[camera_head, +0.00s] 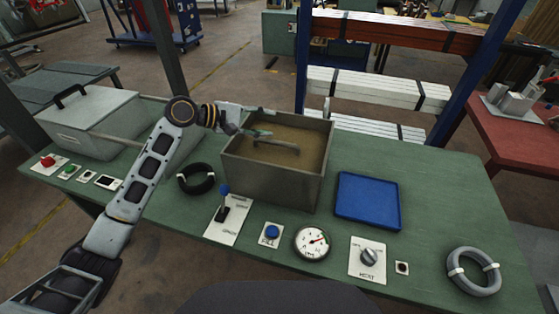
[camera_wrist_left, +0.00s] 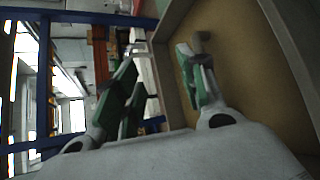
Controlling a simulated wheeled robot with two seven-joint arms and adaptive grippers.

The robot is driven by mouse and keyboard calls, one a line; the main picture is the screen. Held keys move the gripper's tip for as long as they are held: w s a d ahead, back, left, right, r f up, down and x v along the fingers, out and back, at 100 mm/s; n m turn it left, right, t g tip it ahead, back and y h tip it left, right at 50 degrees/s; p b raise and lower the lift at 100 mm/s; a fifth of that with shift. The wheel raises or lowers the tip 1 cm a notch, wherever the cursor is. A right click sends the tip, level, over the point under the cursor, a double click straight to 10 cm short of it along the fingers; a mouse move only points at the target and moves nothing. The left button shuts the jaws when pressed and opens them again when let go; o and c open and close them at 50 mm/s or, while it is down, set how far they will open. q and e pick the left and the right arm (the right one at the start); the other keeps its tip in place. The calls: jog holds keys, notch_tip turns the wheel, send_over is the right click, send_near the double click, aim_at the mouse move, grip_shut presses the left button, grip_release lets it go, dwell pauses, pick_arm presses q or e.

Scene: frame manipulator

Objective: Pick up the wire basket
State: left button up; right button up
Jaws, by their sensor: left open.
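A grey metal tank (camera_head: 270,178) full of murky brown liquid stands at the back middle of the green bench. A dark bar-shaped handle (camera_head: 277,147) shows at the liquid's surface; it looks like the wire basket's handle, and no mesh is visible. My left gripper (camera_head: 257,133) is open and empty over the tank's left part, beside the handle's left end. In the left wrist view its green-padded fingers (camera_wrist_left: 157,80) are spread apart. One finger is in front of the brown liquid (camera_wrist_left: 240,65), with a small stub (camera_wrist_left: 203,42) next to its tip. My right gripper is not in view.
A lidded metal box (camera_head: 90,125) stands at the left. Bench right of the tray is clear.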

pick_arm(q)
send_near(281, 144)
jog(key=x, duration=0.3)
jog(key=shift+w+d, duration=0.1)
jog(key=shift+d, duration=0.2)
jog(key=shift+d+f, duration=0.15)
jog(key=shift+f, duration=0.2)
jog(key=shift+w+d+f, duration=0.1)
jog(key=shift+w+d, duration=0.1)
jog(key=shift+d, duration=0.2)
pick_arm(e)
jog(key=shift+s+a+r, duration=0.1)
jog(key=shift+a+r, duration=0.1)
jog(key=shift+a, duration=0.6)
pick_arm(q)
jog(key=shift+f, duration=0.1)
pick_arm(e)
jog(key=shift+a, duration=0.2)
